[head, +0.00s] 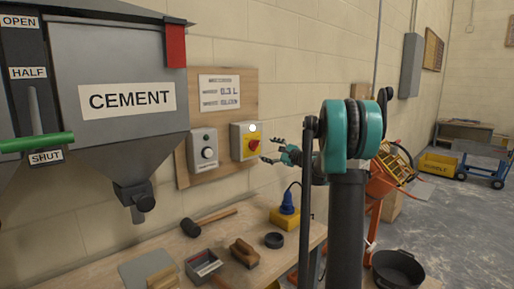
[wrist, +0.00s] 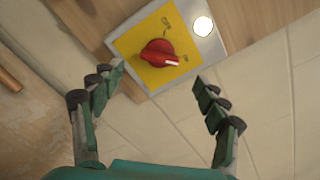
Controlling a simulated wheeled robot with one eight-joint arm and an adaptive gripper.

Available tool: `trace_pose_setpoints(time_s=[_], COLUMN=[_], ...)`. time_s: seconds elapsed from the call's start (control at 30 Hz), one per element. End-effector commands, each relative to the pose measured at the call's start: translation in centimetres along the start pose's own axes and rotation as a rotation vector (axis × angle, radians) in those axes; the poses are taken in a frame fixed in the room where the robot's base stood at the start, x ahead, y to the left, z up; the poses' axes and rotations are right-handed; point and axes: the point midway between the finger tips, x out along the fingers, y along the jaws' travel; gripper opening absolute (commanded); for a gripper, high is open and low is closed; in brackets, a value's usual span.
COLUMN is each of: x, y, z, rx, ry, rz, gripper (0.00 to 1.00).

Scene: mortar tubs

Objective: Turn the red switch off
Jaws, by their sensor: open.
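The red switch (head: 254,144) is a rotary knob on a yellow plate, on a grey box (head: 236,143) fixed to a wooden wall board. In the wrist view the red switch (wrist: 158,54) sits at the upper middle, with its white mark pointing right. A round white lamp (wrist: 203,27) is lit on the same box. My gripper (head: 272,150) is open and empty, just right of the switch in the head view. In the wrist view my gripper (wrist: 158,82) has its fingers spread either side below the switch, apart from it.
Below, the wooden bench (head: 100,268) holds a mallet (head: 209,221), a blue plug (head: 288,203) and small tools. A cement hopper (head: 120,75) hangs at left. The wall before the switch looks clear.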

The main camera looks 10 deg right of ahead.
Motion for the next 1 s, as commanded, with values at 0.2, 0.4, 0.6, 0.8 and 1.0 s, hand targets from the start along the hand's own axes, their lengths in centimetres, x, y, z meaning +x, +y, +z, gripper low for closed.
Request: trace_pose_setpoints(time_s=[0.2,0.4,0.6,0.8,1.0], x=[4.3,7.0,8.0,8.0,8.0], y=[0.1,0.0,0.0,0.0,0.0], z=[0.0,0.0,0.0,0.0,0.0], rx=[-0.001,-0.001,-0.001,-0.001,-0.001], ry=[-0.001,0.0,0.001,0.001,0.001], rz=[0.002,0.001,0.0,0.0,0.0], gripper=[0.74,0.74,0.74,0.74,0.57])
